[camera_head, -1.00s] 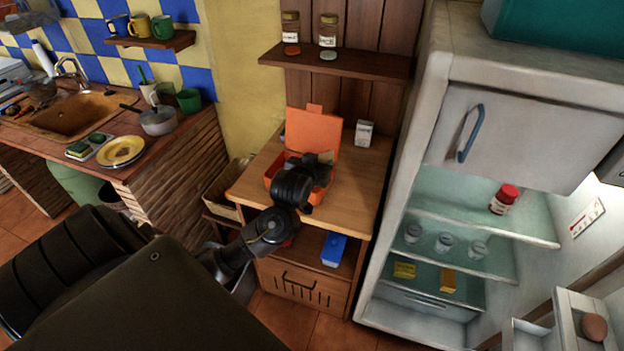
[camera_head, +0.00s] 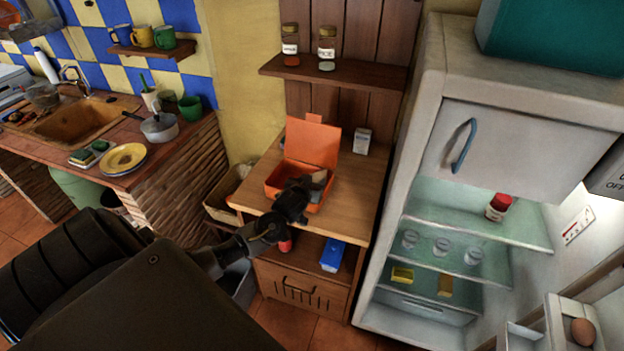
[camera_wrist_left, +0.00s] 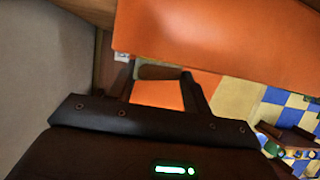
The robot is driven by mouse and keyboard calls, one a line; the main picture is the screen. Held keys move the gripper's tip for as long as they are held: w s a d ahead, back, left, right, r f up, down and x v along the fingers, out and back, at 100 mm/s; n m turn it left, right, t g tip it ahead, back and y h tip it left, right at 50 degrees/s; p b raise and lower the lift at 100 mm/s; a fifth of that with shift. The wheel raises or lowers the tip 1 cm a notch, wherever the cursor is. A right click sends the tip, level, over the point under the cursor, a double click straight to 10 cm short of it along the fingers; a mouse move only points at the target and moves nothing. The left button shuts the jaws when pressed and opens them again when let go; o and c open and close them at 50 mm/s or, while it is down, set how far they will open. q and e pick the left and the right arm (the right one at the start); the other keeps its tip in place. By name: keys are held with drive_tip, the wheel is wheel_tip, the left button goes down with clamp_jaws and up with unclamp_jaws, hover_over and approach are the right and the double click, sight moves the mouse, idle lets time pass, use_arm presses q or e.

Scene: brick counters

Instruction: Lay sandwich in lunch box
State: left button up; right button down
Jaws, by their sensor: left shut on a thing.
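The orange lunch box (camera_head: 273,188) stands on the wooden counter with its lid (camera_head: 312,142) raised at the back. The lid fills much of the left wrist view (camera_wrist_left: 225,40). My left gripper (camera_head: 312,186) is over the box's front right part, shut on the sandwich (camera_head: 319,177), a small grey-tan piece. The sandwich also shows between the fingers in the left wrist view (camera_wrist_left: 158,72). The gripper hides part of the box, and I cannot tell whether the sandwich touches its floor. My right gripper is not in view.
A small white carton (camera_head: 361,140) stands behind the box to the right. The open fridge (camera_head: 480,150) is close on the right. A shelf with jars (camera_head: 335,71) hangs above. The wooden counter (camera_head: 355,190) is clear right of the box.

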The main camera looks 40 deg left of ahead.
use_arm(q)
drive_tip(key=shift+f, duration=0.1)
drive_tip(key=shift+f+b, duration=0.3)
drive_tip(key=shift+f, duration=0.2)
drive_tip(key=o, duration=0.6)
drive_tip(key=shift+r, duration=0.15)
drive_tip(key=shift+r+p, duration=0.3)
drive_tip(key=shift+r, duration=0.2)
drive_tip(key=b+v, duration=0.1)
drive_tip(key=v, duration=1.1)
drive_tip(key=shift+b, duration=0.4)
drive_tip(key=shift+f, duration=0.1)
